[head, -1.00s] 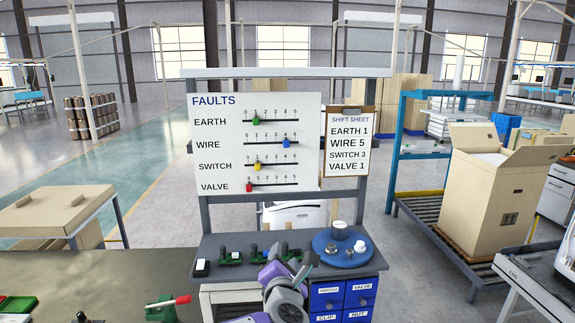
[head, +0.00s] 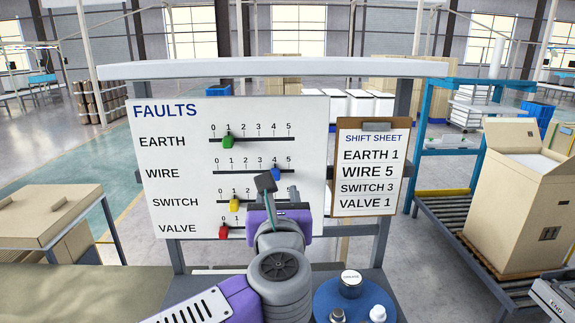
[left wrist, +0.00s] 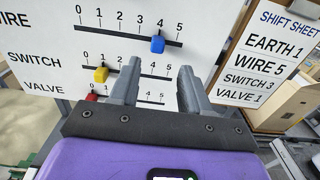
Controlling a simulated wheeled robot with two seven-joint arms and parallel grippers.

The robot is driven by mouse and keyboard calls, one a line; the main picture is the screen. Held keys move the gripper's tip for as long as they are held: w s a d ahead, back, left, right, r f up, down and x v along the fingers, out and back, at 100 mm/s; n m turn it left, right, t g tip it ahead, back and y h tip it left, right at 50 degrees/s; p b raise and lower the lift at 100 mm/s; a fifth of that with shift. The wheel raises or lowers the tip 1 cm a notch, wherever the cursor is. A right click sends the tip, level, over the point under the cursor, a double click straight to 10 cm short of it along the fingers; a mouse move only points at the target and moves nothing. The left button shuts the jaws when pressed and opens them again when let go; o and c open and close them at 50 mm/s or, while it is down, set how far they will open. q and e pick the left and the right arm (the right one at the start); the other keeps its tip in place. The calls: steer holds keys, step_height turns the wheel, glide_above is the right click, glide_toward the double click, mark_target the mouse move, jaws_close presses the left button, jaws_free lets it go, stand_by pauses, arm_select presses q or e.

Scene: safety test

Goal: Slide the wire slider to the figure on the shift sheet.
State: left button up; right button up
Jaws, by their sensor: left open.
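The blue wire slider (head: 276,174) sits under the 4 on the WIRE scale of the white FAULTS board (head: 170,222). It also shows under the 4 in the left wrist view (left wrist: 157,44). The shift sheet (head: 342,206), on a clipboard right of the board, reads WIRE 5. My left gripper (head: 286,193) is open and empty in front of the board, below the blue slider. In the left wrist view its two fingers (left wrist: 160,82) stand apart, pointing at the board, with the slider above and between them, not touched. My right gripper is not in view.
The green earth slider (head: 228,141) is at 1, the yellow switch slider (head: 235,204) at 1 and the red valve slider (head: 224,232) at 0. A blue round tray (head: 320,300) with small items stands below. A large cardboard box (head: 515,215) is at right.

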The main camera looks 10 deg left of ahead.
mark_target(276, 177)
arm_select(q)
steer(key=x, duration=0.2)
steer(key=p+x, duration=0.1)
steer(key=x, duration=0.2)
steer(key=shift+w+a+r+p, duration=0.25)
steer(key=shift+a+r+p, duration=0.1)
steer(key=shift+r+p, duration=0.05)
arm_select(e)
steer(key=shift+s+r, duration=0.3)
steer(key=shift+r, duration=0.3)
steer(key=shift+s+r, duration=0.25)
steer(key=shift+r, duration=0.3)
arm_select(q)
steer(key=shift+w, duration=0.1)
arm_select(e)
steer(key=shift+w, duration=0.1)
arm_select(q)
jaws_close()
